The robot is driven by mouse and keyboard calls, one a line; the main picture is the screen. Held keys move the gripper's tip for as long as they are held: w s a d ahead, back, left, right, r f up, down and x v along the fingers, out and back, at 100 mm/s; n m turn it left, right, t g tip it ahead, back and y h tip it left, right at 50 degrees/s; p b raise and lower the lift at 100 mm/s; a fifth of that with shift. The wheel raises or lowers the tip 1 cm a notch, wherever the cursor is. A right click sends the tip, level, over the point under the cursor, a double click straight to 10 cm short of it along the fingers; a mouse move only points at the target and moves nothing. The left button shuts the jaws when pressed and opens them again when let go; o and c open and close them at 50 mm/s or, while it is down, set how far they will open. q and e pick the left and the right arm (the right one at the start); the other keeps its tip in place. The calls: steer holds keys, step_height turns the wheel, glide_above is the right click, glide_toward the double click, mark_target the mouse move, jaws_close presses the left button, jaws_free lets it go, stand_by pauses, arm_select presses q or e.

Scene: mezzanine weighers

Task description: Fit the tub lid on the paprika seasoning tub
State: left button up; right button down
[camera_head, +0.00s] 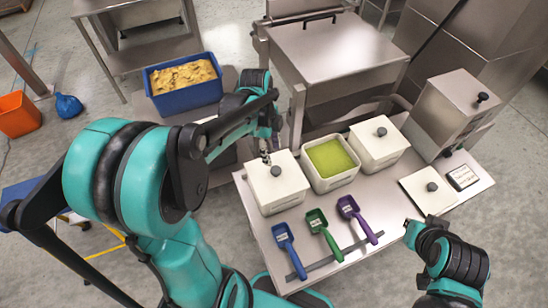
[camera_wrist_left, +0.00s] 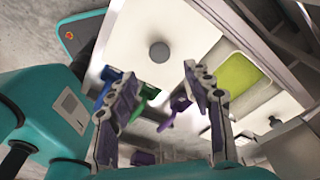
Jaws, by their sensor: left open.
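An open white tub (camera_head: 322,183) with yellow-green contents stands between two lidded white tubs; I cannot read a paprika label. My left gripper (camera_head: 265,153) is open and empty, close above the left lidded tub (camera_head: 277,195). In the left wrist view the two fingers (camera_wrist_left: 164,100) are apart, with a lid knob (camera_wrist_left: 159,52) beyond them and the open tub (camera_wrist_left: 240,78) to the right. My right arm is at the lower right; its fingers cannot be made out.
Blue, green and purple scoops (camera_head: 319,222) lie along the table's front. A right lidded tub (camera_head: 376,153), a steel box (camera_head: 445,110) and a small scale-like device (camera_head: 463,177) stand nearby. A blue crate (camera_head: 186,101) is behind left. A steel hopper (camera_head: 335,50) blocks the back.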

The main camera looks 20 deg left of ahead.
arm_select(q)
steer(key=s+d+r+n+t+y, duration=0.1)
steer(key=s+d+r+n+t, duration=0.1)
steer(key=n, duration=0.6)
steer(key=s+d+r+n+t, duration=0.3)
steer(key=s+r+n+t, duration=0.1)
steer(key=s+n, duration=0.3)
steer(key=shift+s+d+r+n+t+y, duration=0.2)
steer(key=shift+s+r+n+t+y, duration=0.3)
steer(key=shift+n, duration=0.7)
steer(key=shift+w+f, duration=0.2)
steer(key=shift+f, duration=0.1)
step_height(320, 180, down, 8)
steer(key=b, duration=0.8)
